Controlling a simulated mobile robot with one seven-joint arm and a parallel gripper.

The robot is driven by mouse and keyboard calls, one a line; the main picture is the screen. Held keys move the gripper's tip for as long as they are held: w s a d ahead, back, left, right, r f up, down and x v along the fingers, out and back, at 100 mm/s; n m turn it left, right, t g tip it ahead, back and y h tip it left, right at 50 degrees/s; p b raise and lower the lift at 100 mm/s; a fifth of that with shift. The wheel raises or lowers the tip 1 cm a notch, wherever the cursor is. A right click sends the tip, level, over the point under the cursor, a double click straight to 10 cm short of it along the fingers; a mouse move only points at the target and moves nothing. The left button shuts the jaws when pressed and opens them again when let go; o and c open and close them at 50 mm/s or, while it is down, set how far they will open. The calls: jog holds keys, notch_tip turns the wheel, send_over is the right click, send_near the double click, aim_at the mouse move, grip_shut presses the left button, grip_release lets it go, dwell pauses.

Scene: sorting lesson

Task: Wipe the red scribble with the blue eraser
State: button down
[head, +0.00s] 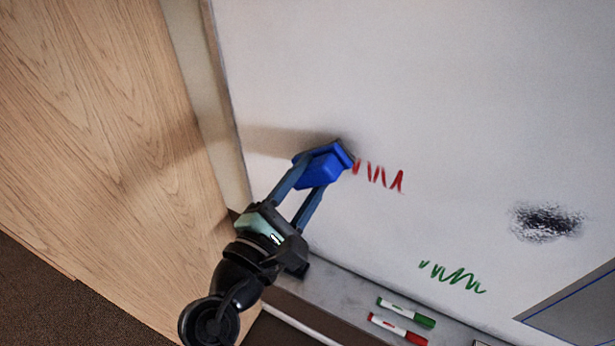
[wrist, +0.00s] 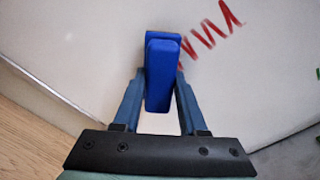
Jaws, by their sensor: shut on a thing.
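My gripper (head: 306,175) is shut on the blue eraser (head: 323,167). In the head view the eraser is at or very near the whiteboard surface, at the left end of the red scribble (head: 380,176). In the wrist view the eraser (wrist: 161,75) stands upright between the fingers of my gripper (wrist: 160,92), and the red scribble (wrist: 211,36) runs up and right from beside it. The eraser may hide the scribble's left end. I cannot tell for sure whether its dark face touches the board.
A green scribble (head: 452,277) and a dark smudge (head: 547,222) are on the whiteboard (head: 420,80) to the right. A green marker (head: 406,313) and a red marker (head: 398,330) lie on the tray (head: 335,291) below. A wooden panel (head: 90,130) stands at left.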

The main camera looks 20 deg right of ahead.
aim_at(334, 182)
jog(key=shift+x, duration=0.8)
